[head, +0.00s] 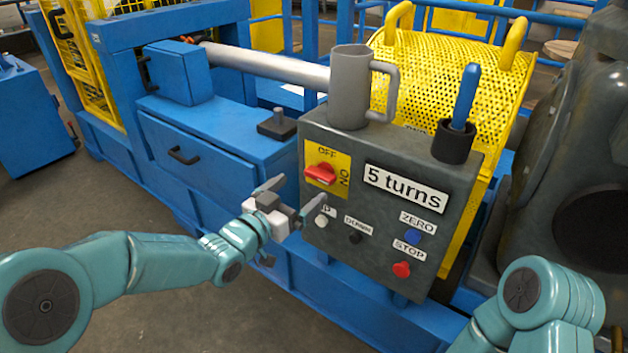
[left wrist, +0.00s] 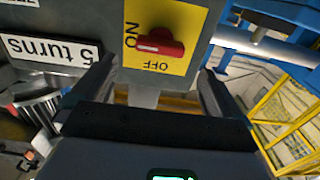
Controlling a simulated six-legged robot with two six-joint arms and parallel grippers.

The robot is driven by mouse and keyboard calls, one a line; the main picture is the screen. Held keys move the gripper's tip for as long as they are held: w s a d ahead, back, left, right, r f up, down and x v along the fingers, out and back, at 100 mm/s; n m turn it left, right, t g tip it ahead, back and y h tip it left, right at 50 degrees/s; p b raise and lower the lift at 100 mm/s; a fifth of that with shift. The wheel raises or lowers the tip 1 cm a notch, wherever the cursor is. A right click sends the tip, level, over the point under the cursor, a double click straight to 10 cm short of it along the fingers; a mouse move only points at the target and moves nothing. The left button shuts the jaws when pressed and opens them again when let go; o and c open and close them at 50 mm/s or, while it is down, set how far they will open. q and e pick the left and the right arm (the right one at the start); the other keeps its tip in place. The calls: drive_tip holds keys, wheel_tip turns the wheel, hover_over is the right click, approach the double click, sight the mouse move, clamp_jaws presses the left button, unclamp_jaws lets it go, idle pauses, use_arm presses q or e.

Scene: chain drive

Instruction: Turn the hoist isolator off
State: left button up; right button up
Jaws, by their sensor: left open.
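The hoist isolator is a red knob (head: 320,174) on a yellow plate (head: 341,160) at the upper left of the grey control box. OFF is printed at the plate's top and ON at its right side. In the left wrist view the picture is upside down; the red knob (left wrist: 160,43) lies crosswise, with one end towards ON. My left gripper (head: 302,196) is open and empty, just in front of and below the knob, apart from it. Its two fingers also show in the left wrist view (left wrist: 155,88), with the plate beyond them. My right gripper is out of view.
The grey control box (head: 370,265) carries a "5 turns" label (head: 405,190), a blue button (head: 413,236), a red stop button (head: 401,269) and white and black buttons. A grey mug (head: 349,90) and a blue-handled tool in a black holder (head: 454,142) stand on top.

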sight(316, 177)
use_arm(q)
drive_tip(key=x, duration=0.6)
drive_tip(key=shift+w+d, duration=0.25)
drive_tip(key=c, duration=1)
